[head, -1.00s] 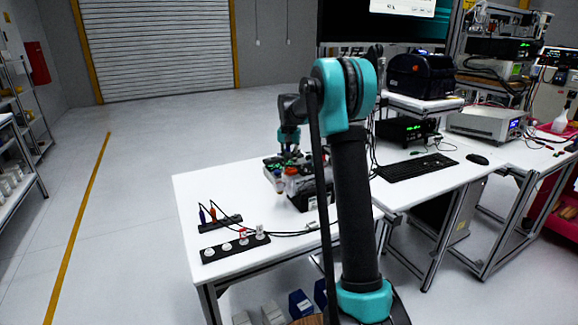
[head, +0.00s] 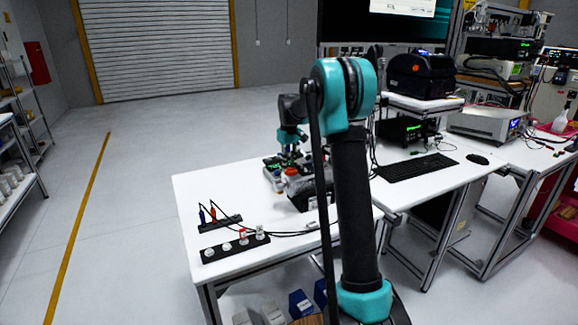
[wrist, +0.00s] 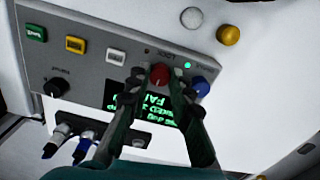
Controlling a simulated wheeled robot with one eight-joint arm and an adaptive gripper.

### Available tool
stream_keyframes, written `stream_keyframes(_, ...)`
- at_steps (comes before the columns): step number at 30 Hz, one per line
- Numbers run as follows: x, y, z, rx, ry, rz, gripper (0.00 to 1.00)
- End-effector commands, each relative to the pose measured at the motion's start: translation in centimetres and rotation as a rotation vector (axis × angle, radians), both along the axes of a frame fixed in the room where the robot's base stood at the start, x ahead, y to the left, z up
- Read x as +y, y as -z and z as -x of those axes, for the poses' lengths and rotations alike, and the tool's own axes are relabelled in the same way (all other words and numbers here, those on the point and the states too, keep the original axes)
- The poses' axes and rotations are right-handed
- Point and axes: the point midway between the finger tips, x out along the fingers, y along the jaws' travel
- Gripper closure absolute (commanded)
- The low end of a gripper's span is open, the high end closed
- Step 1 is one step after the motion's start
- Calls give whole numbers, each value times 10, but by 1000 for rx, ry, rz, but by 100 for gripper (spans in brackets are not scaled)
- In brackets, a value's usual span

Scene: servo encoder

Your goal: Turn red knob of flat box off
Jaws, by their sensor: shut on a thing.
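The flat box (wrist: 213,52) has a grey panel that fills the upper part of the wrist view, tilted in the picture. The fingers are shut on the knob, one on each side, and hide part of the panel. In the head view my gripper (head: 289,156) points down at equipment on the white table; my arm partly hides this area, and the knob's angle is hard to tell.
Beside the knob are a blue knob (wrist: 201,87), a lit green light and a screen (wrist: 150,108) with green text, partly covered by the fingers. Green, yellow and white buttons line the panel's left. Blue and white plugs hang below. In the head view, socket strips (head: 235,248) lie at the table's front.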

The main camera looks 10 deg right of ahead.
Motion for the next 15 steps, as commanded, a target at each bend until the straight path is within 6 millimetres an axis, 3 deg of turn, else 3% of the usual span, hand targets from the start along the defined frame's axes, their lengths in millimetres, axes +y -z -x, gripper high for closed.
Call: stream_keyframes(15,0,0,0,-1,-83,0,100)
